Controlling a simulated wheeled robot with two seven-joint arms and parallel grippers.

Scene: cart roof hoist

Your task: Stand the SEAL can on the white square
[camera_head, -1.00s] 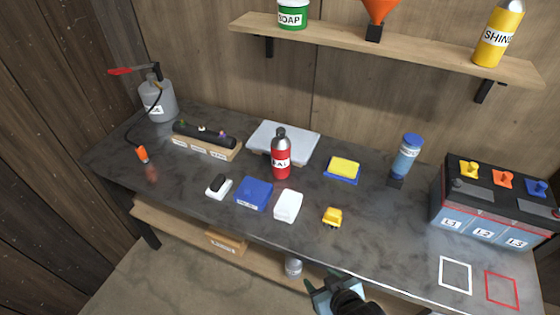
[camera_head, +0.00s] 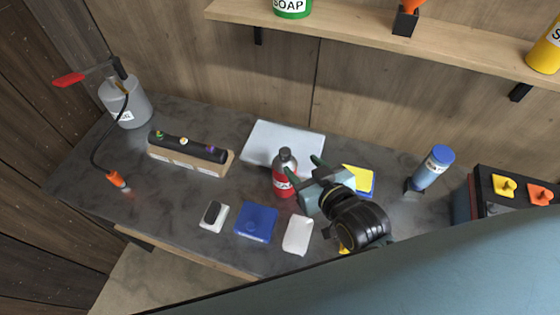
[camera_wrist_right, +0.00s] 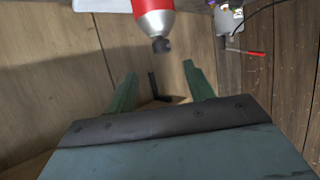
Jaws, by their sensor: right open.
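The red SEAL can (camera_head: 284,183) with a grey cap stands upright on the dark bench, in front of a pale flat tray. Its red body and dark nozzle end (camera_wrist_right: 155,20) show at the top of the right wrist view. My right gripper (camera_head: 303,167) is open and empty just right of the can, its fingers pointing toward the can's upper part. In the wrist view the fingertips (camera_wrist_right: 160,76) are spread, with the can beyond them, not between them. The white square is hidden now behind my arm at lower right. My left gripper is not in view.
A blue box (camera_head: 256,222), a white box (camera_head: 298,235) and a black-and-white item (camera_head: 214,215) lie in front of the can. A yellow-and-blue sponge (camera_head: 358,180) is partly behind my gripper. A blue bottle (camera_head: 432,168) stands right. A shelf (camera_head: 350,31) hangs above.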

